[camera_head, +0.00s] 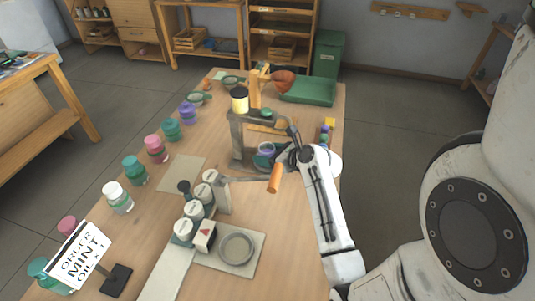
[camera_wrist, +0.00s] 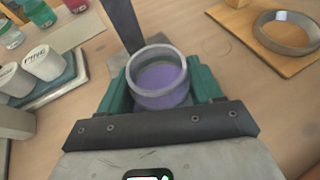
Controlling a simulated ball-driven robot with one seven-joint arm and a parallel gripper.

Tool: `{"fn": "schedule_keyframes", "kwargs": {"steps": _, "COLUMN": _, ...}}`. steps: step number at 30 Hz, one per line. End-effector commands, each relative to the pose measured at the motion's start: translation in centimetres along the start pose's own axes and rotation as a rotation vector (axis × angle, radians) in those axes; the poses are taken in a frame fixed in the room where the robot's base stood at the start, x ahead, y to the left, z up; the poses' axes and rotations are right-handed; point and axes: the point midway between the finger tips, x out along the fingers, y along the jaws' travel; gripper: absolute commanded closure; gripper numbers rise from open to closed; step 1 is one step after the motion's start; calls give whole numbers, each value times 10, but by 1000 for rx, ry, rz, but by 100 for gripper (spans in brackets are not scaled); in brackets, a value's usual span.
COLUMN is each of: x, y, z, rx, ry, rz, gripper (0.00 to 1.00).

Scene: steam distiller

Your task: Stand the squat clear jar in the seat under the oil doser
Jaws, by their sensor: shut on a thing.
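The squat clear jar (camera_head: 265,150) holds purple liquid. My gripper (camera_head: 270,158) is shut on it near the foot of a grey stand. In the wrist view the jar (camera_wrist: 158,78) is upright between the green fingers of my gripper (camera_wrist: 160,95), its open rim facing up. A grey stand (camera_head: 235,135) with a yellow-filled vessel (camera_head: 240,100) on top looks like the oil doser. Its dark post (camera_wrist: 122,25) rises just behind the jar, above a grey base plate (camera_wrist: 202,50). The jar's bottom is hidden, so I cannot tell whether it rests in the seat.
White canisters (camera_head: 194,211) and a round grey ring (camera_head: 237,248) stand nearer, with an orange-handled lever (camera_head: 274,178) beside my arm. Several coloured jars line the left table edge. Another ring (camera_wrist: 287,32) lies on a wooden board. Bare tabletop shows at front right.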

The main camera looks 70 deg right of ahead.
Motion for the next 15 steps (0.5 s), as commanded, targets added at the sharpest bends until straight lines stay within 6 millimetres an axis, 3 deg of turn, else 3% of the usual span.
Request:
{"fn": "schedule_keyframes", "kwargs": {"steps": 10, "x": 1, "y": 0, "z": -2, "rx": 0, "ry": -1, "rz": -1, "gripper": 77}}
{"fn": "schedule_keyframes", "kwargs": {"steps": 11, "x": 1, "y": 0, "z": -2, "rx": 0, "ry": 0, "rz": -1, "gripper": 32}}
{"fn": "schedule_keyframes", "kwargs": {"steps": 15, "x": 1, "y": 0, "z": -2, "rx": 0, "ry": 0, "rz": 0, "gripper": 19}}
